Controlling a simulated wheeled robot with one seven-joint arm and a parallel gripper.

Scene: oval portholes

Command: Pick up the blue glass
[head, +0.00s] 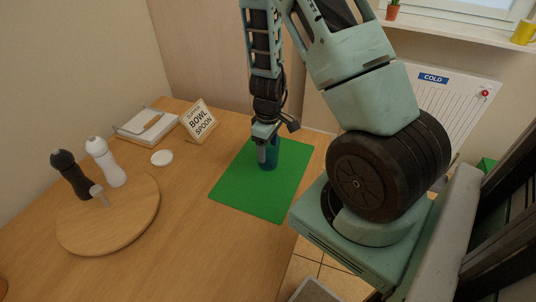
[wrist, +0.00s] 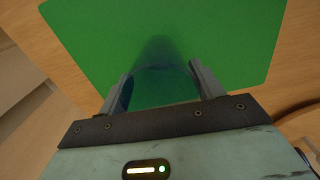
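The blue glass (head: 270,158) stands upright on a green mat (head: 240,190) on the wooden table in the head view. My gripper (head: 264,150) points down at the glass and partly covers it from the left. In the wrist view the see-through blue glass (wrist: 160,82) lies between the two fingers of my gripper (wrist: 162,84), one finger on each side. The glass fills nearly all the space between them. Whether both fingers press on it I cannot tell.
A round wooden board (head: 110,225) bears a dark mill (head: 70,172), a white mill (head: 105,162) and a small grey item. A sign (head: 200,121), a white tray (head: 147,125) and a white disc (head: 161,157) are farther back. The table's middle is clear.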

